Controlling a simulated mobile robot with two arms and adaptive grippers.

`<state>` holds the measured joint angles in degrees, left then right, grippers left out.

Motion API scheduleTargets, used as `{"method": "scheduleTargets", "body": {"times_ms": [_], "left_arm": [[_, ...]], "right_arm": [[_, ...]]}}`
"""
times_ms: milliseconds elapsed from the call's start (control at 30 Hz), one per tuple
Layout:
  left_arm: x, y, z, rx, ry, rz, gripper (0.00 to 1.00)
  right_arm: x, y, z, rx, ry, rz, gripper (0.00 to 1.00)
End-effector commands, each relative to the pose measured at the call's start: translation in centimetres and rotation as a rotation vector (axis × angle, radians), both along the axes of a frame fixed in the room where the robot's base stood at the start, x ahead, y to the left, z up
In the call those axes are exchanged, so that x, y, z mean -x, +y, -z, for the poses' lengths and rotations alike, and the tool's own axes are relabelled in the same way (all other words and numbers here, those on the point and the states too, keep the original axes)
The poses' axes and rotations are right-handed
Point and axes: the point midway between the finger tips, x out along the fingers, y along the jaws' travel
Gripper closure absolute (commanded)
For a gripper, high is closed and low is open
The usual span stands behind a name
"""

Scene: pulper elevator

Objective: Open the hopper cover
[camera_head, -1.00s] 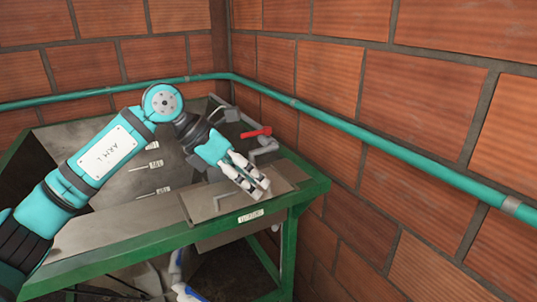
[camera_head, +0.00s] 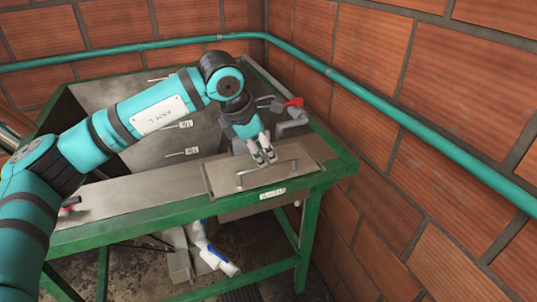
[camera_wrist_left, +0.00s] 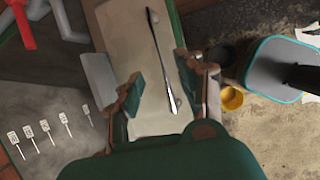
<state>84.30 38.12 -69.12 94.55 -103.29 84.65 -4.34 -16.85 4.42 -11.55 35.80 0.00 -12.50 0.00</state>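The hopper cover (camera_head: 222,177) is a flat grey metal plate with a bar handle (camera_head: 267,173), lying flat and closed on the green-framed machine. My left gripper (camera_head: 262,155) is above the cover, close to the handle's far side in the head view. In the left wrist view the gripper (camera_wrist_left: 160,82) is open, its fingers apart on either side of the metal handle (camera_wrist_left: 162,55). The pale cover (camera_wrist_left: 115,30) lies beneath. No contact between fingers and handle can be made out. My right gripper is not in view.
A red valve handle (camera_head: 293,102) and grey pipe stand behind the cover. A brick wall with a teal pipe (camera_head: 400,122) closes off the back and right. A white pipe with a blue handle (camera_head: 213,257) is below the green frame (camera_head: 190,215).

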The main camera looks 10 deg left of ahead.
Motion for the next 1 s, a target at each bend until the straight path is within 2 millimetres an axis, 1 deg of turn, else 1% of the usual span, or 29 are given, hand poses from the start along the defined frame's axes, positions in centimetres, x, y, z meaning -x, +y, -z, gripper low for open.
{"method": "scheduleTargets", "body": {"times_ms": [33, 100, 300, 500, 667, 700, 900, 1000], "left_arm": [[-0.4, -0.2, 0.8, 0.0, 0.005, -0.001, 0.62], [-0.8, -0.6, 1.9, 0.001, 0.005, 0.0, 0.62], [-1.7, -1.0, 4.1, 0.001, 0.002, 0.0, 0.62], [-2.0, -1.2, 4.9, 0.001, -0.001, 0.0, 0.62], [-2.0, -1.2, 4.9, 0.001, -0.001, 0.0, 0.62], [-2.0, -1.2, 4.9, 0.001, -0.001, 0.0, 0.63], [-2.0, -1.2, 4.8, 0.001, -0.001, 0.0, 0.89], [-2.0, -1.2, 4.8, 0.001, 0.0, -0.001, 1.0]], "right_arm": [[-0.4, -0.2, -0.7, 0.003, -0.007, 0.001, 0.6], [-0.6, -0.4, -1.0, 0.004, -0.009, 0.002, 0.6], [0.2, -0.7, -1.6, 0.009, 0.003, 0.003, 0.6], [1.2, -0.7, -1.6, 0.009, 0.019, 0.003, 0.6], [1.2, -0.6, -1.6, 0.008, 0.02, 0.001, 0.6], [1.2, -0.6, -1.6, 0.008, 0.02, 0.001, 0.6], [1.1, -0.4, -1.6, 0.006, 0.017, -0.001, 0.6], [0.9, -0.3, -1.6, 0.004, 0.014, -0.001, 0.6]]}}
